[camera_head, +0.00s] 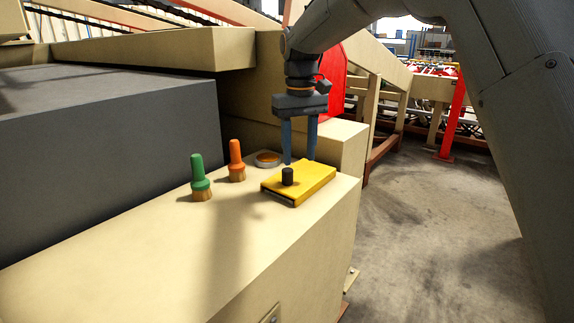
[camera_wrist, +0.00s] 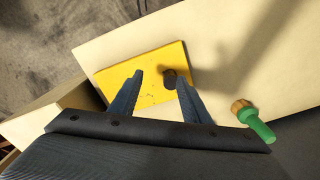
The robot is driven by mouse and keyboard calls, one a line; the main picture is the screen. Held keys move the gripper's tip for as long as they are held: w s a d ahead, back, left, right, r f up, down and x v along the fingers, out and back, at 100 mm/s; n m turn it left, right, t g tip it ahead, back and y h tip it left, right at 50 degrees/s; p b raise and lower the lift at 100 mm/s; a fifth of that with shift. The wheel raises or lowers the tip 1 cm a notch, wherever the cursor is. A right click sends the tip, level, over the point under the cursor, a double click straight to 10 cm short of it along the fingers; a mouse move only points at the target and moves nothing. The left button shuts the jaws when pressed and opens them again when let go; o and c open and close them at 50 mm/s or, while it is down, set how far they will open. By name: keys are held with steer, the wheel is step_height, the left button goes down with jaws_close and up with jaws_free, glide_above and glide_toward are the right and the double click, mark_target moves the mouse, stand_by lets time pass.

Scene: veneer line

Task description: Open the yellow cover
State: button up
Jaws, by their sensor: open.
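The yellow cover (camera_head: 310,181) lies flat and closed on the beige machine top, near its right edge. A black knob (camera_head: 288,176) stands up from the cover near its left end. My gripper (camera_head: 299,161) points down over the far side of the cover, with its two blue fingers apart and nothing between them. In the wrist view the yellow cover (camera_wrist: 122,73) is beyond the fingers, and the black knob (camera_wrist: 169,78) shows near the right fingertip. I cannot tell whether the fingertips touch the cover.
A green-topped brush-like piece (camera_head: 200,178) and an orange-topped one (camera_head: 236,160) stand left of the cover. A round orange disc (camera_head: 268,159) lies behind it. A dark grey block (camera_head: 110,145) rises at left. The beige top (camera_head: 150,245) is clear in front.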

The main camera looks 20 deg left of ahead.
mark_target(287, 170)
steer(key=a, duration=0.1)
steer(key=a+r, duration=0.1)
steer(key=a, duration=0.1)
steer(key=shift+s+r+n, duration=0.1)
steer(key=shift+r+n, duration=0.1)
steer(key=shift+n, duration=0.1)
steer(key=shift+f, duration=0.25)
steer(key=shift+f+p, duration=1.15)
steer(key=shift+f, duration=2.4)
jaws_close()
